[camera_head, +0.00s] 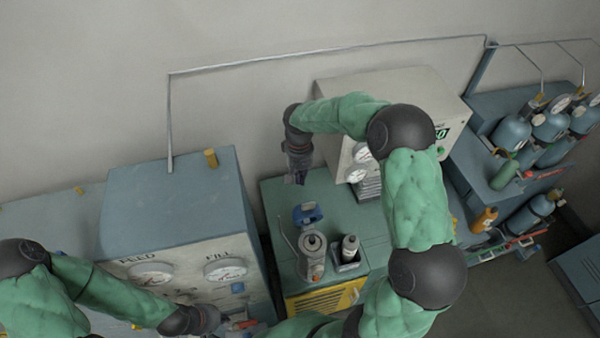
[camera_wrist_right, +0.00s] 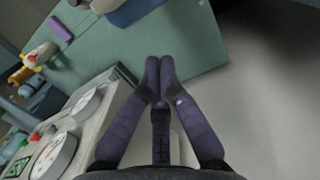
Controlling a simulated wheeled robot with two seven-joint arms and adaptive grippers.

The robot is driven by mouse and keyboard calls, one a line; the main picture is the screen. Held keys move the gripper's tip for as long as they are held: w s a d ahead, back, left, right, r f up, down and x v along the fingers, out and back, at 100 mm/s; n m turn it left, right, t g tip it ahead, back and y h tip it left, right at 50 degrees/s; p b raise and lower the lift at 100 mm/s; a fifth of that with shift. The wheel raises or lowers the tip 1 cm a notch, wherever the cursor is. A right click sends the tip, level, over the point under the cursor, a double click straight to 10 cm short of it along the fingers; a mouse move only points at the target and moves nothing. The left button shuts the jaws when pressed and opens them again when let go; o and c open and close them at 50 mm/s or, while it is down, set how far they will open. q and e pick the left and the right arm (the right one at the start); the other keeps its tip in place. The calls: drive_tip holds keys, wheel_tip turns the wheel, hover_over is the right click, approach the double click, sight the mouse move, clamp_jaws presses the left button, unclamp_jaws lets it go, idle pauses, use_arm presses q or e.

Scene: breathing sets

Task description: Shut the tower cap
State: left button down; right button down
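A grey tower (camera_head: 313,250) with a round top stands on the green bench (camera_head: 280,200) in the head view. I cannot make out whether its cap is open or shut. A blue clamp-like part (camera_head: 308,214) is just behind it. My right gripper (camera_head: 300,177) is above the back of the bench, behind the blue part and apart from it. In the right wrist view its two fingers (camera_wrist_right: 159,80) touch at the tips with nothing between them. My left gripper (camera_head: 210,322) is low in front of the FEED/FILL cabinet; its fingers are not clear.
The blue-grey cabinet (camera_head: 175,205) with gauges stands left of the bench. A cream gauge box (camera_head: 395,90) stands at the back right, close to my right arm. A small bottle (camera_head: 350,246) sits in a dark tray right of the tower. Gas cylinders (camera_head: 512,132) are far right.

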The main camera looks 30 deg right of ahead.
sight(307, 211)
use_arm(q)
drive_tip(key=shift+s+f, duration=0.1)
drive_tip(key=shift+f, duration=0.35)
use_arm(e)
drive_tip(key=shift+s+a+f, duration=0.15)
drive_tip(key=shift+s+f, duration=0.25)
drive_tip(key=shift+s, duration=0.3)
drive_tip(key=shift+s+a+f, duration=0.2)
drive_tip(key=shift+s+f, duration=0.15)
drive_tip(key=shift+s, duration=0.4)
drive_tip(key=shift+s+a+f, duration=0.15)
drive_tip(key=shift+s+f, duration=0.25)
drive_tip(key=shift+s, duration=0.3)
use_arm(q)
drive_tip(key=shift+f, duration=0.15)
